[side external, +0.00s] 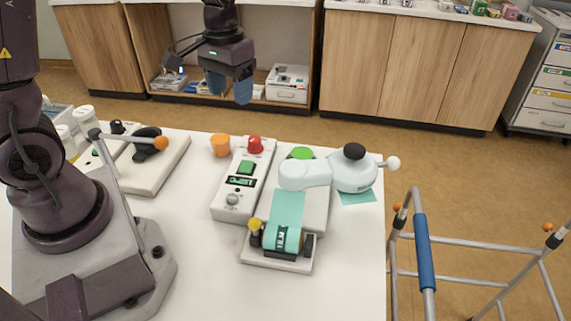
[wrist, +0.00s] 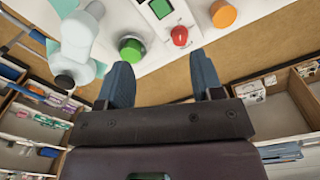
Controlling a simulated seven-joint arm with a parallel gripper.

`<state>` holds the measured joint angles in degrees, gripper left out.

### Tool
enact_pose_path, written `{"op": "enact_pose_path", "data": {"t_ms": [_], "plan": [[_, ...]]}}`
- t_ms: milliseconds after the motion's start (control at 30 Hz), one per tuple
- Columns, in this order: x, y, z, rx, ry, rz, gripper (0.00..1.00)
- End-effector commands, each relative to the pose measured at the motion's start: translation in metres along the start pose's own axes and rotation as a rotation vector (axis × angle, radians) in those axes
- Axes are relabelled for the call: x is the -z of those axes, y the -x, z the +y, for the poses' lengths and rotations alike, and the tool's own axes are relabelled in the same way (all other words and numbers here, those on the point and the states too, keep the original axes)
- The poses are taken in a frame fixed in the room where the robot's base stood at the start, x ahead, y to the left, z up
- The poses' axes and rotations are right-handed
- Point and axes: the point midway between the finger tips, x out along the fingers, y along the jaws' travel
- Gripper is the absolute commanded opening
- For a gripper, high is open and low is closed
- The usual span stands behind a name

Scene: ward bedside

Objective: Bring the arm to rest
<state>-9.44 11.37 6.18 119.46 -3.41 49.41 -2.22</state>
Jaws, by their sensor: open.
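My gripper (side external: 229,86) is open and empty, with its blue fingers apart. In the side external view it hangs at the top, in front of the low shelf and past the far edge of the white table (side external: 351,279). In the wrist view my gripper (wrist: 160,84) shows two blue fingers with nothing between them. The table's devices are apart from the fingers.
On the table are a control box (side external: 243,180) with a red knob (side external: 255,145), an orange cup-like piece (side external: 220,145), a green knob (side external: 302,153), a pale jointed device (side external: 350,173) and a teal strip (side external: 287,215). A walker frame (side external: 423,252) stands right.

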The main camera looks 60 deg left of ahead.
Motion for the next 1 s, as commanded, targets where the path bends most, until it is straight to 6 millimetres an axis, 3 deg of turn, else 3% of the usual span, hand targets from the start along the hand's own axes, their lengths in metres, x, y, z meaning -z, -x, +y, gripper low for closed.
{"op": "enact_pose_path", "data": {"t_ms": [33,200,500,733,1000], "plan": [[-0.015,0.017,0.007,-0.008,-0.038,0.034,0.6],[-0.063,0.055,0.021,-0.023,-0.151,0.138,0.6],[-0.131,0.095,0.033,-0.039,-0.305,0.363,0.6],[-0.145,0.115,0.037,-0.059,-0.343,0.479,0.6],[-0.145,0.117,0.038,-0.062,-0.348,0.487,0.6]]}}
